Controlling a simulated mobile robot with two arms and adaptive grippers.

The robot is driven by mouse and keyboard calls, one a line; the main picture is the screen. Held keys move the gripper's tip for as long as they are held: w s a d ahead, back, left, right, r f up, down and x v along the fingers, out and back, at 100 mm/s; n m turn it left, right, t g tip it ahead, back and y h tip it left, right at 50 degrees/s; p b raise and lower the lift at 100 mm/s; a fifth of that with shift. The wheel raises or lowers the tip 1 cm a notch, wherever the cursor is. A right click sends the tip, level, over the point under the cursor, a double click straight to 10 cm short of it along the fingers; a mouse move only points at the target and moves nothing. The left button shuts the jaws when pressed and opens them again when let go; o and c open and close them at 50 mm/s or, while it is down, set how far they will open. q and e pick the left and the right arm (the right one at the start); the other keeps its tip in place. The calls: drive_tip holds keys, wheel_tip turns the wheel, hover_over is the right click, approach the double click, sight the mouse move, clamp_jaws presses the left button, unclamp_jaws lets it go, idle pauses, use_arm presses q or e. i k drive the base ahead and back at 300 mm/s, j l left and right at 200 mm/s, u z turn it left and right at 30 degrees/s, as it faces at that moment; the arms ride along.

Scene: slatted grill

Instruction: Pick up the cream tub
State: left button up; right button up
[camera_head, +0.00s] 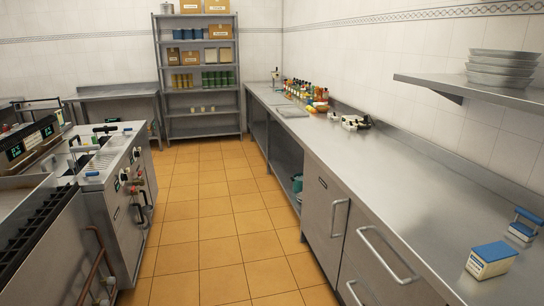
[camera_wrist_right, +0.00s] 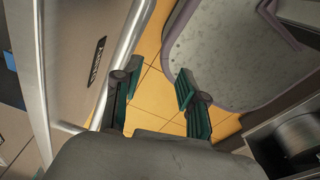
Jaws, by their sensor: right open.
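A cream-coloured tub with a blue lid (camera_head: 489,260) stands on the steel counter at the lower right of the head view. I cannot read the labels well enough to tell which is the cream tub. My right gripper (camera_wrist_right: 156,88) is open and empty in the right wrist view, beside a steel front with a long handle and above the tiled floor. No tub shows in that view. My left gripper is not in view.
A wall shelf (camera_head: 475,88) holds stacked metal pans. The tiled aisle (camera_head: 215,215) is clear.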

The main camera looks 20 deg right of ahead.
sight(488, 261)
drive_tip(key=i+z, duration=0.15)
drive_tip(key=i, duration=0.4)
drive_tip(key=i+z, duration=0.15)
drive_tip(key=i, duration=0.35)
drive_tip(key=i+j+z, duration=0.15)
drive_tip(key=i, duration=0.4)
drive_tip(key=i+j+z, duration=0.2)
drive_tip(key=i, duration=0.3)
drive_tip(key=i+z, duration=0.1)
drive_tip(key=z, duration=0.35)
drive_tip(key=i+z, duration=0.1)
drive_tip(key=z, duration=0.4)
drive_tip(key=j+z, duration=0.1)
drive_tip(key=z, duration=0.35)
drive_tip(key=i+j+z, duration=0.1)
drive_tip(key=z, duration=0.35)
drive_tip(key=i+j+z, duration=0.1)
drive_tip(key=z, duration=0.4)
